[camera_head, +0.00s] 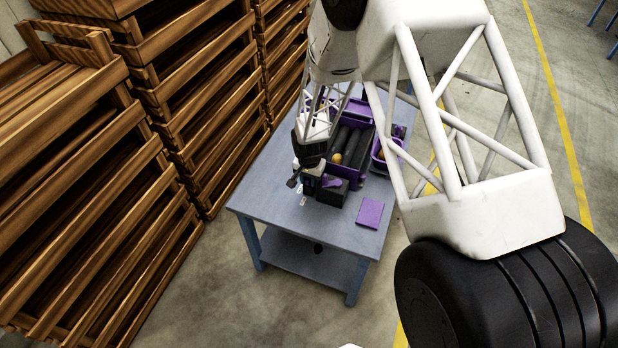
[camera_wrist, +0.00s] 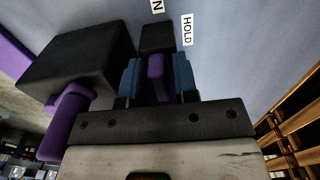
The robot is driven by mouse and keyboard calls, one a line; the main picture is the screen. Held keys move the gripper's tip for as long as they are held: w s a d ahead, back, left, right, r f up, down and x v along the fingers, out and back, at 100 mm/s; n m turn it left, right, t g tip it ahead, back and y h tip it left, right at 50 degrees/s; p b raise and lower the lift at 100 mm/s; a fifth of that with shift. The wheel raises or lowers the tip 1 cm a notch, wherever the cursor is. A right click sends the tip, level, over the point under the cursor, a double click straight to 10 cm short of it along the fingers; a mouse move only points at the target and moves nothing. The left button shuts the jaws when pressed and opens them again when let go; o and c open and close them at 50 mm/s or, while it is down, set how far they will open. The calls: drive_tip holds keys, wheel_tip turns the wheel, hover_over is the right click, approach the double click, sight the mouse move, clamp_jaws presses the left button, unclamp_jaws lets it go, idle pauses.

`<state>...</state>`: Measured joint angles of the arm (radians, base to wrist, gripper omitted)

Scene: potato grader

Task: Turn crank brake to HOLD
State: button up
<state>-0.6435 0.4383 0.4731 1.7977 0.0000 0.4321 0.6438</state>
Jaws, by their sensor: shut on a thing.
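The purple brake lever (camera_wrist: 156,74) stands between the two blue fingers of my gripper (camera_wrist: 157,80), which is shut on it. A small black block (camera_wrist: 157,38) sits just beyond the lever. A white HOLD label (camera_wrist: 187,30) lies on the table to the right of the block. Part of another label ending in N (camera_wrist: 157,5) shows at the top edge. In the head view, my gripper (camera_head: 302,182) is low at the near end of the purple grader (camera_head: 349,178), and the lever cannot be made out there.
A larger black box (camera_wrist: 82,58) with a purple handle (camera_wrist: 66,118) is left of my gripper. A purple pad (camera_head: 370,213) lies on the blue-grey table (camera_head: 280,212). A purple bin (camera_head: 388,162) is right of the grader. Wooden crates (camera_head: 90,200) are stacked left.

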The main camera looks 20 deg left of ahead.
drive_tip(key=m, duration=0.4)
drive_tip(key=shift+m, duration=0.4)
drive_tip(key=m, duration=0.5)
idle(0.5)
drive_tip(key=o, duration=0.3)
drive_tip(key=shift+r, duration=0.1)
drive_tip(key=shift+r, duration=2.4)
drive_tip(key=shift+r, duration=0.15)
